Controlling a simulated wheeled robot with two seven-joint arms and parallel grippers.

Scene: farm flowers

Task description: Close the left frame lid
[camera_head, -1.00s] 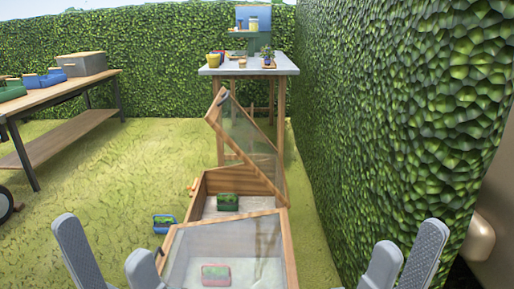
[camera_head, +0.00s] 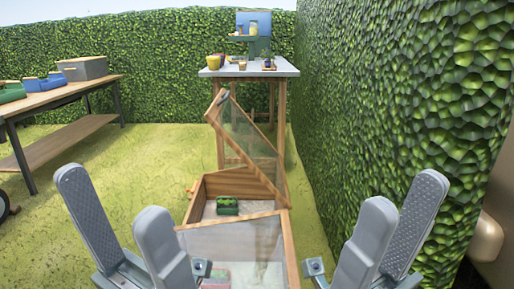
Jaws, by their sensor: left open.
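A wooden cold frame (camera_head: 288,250) runs away from me in the middle of the view. Its far lid (camera_head: 252,146), a clear pane in a wooden border, stands raised and tilted. Its near lid (camera_head: 235,238) lies down over the near section. My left gripper (camera_head: 113,196) is open and empty at the lower left, in front of the frame's near left side. My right gripper (camera_head: 402,192) is open and empty at the lower right, by the hedge side. Both look apart from the raised lid.
A green planter (camera_head: 227,206) sits in the far section; a pinkish one (camera_head: 216,276) shows through the near lid. A tall table (camera_head: 247,66) with pots stands behind the frame. A hedge (camera_head: 400,90) closes the right. A workbench (camera_head: 62,92) is at left, with open grass between.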

